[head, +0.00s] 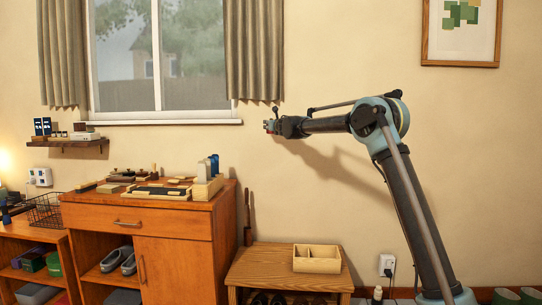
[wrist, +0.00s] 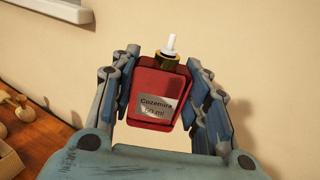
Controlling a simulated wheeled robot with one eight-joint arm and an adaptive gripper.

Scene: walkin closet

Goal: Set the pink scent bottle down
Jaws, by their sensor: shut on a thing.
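The scent bottle (wrist: 158,92) looks deep pinkish red in the wrist view, with a gold collar, a white nozzle and a grey label reading "Cozemira 50 ml". My gripper (wrist: 160,78) is shut on it, with finger pads on both its sides. The bottle is a little tilted in the picture, nozzle up. In the head view my gripper (head: 272,124) is in the air just below the window sill's right end, above and right of the wooden dresser (head: 150,222).
The dresser top holds several boxes and brushes, with a white-and-blue item (head: 208,178) at its right end. A low wooden bench (head: 256,265) to the right bears an open divided tray (head: 317,258); its top left of the tray is bare. A small shelf (head: 68,143) hangs at left.

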